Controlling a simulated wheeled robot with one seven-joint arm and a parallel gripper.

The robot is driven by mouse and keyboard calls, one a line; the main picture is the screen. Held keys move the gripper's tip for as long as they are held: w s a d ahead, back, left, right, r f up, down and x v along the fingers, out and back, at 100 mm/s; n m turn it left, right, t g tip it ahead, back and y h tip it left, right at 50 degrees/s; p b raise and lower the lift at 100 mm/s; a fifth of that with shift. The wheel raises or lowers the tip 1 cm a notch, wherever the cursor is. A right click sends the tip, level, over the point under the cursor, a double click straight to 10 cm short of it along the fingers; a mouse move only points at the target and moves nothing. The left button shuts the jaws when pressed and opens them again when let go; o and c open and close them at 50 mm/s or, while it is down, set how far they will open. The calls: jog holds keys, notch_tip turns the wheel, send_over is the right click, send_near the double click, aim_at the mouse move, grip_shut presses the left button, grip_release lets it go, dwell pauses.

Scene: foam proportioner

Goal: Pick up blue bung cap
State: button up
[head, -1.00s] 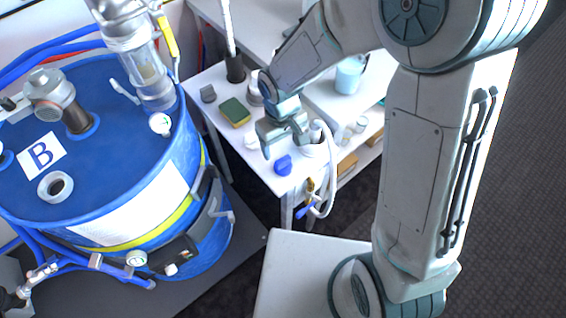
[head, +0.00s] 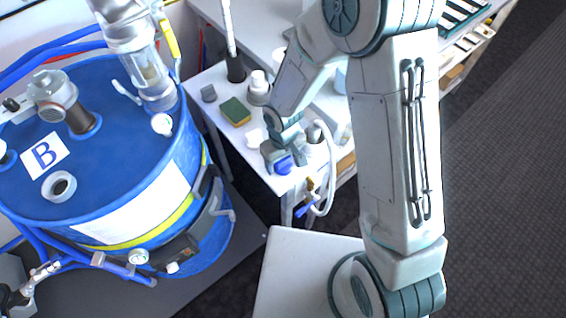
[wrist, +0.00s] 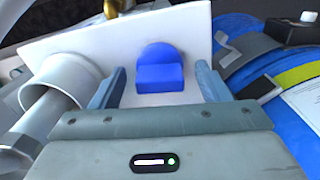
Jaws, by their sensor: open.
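The blue bung cap (head: 283,166) lies on the white bench top (head: 228,112) near its front corner. In the wrist view the cap (wrist: 160,72) is a round blue disc with a raised block, between and just beyond my two fingertips. My gripper (head: 284,160) is open around or just above the cap in the head view. In the wrist view my gripper (wrist: 160,86) has a finger on each side, with a gap between each finger and the cap. The head view partly hides the cap behind the fingers.
A white cup with a hose (wrist: 52,98) stands close to the left finger in the wrist view. A green and yellow sponge (head: 236,111) lies farther back. The large blue drum (head: 100,180) stands left of the bench.

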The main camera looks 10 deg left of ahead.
jog(key=c, duration=1.1)
jog(key=shift+s+d, duration=0.1)
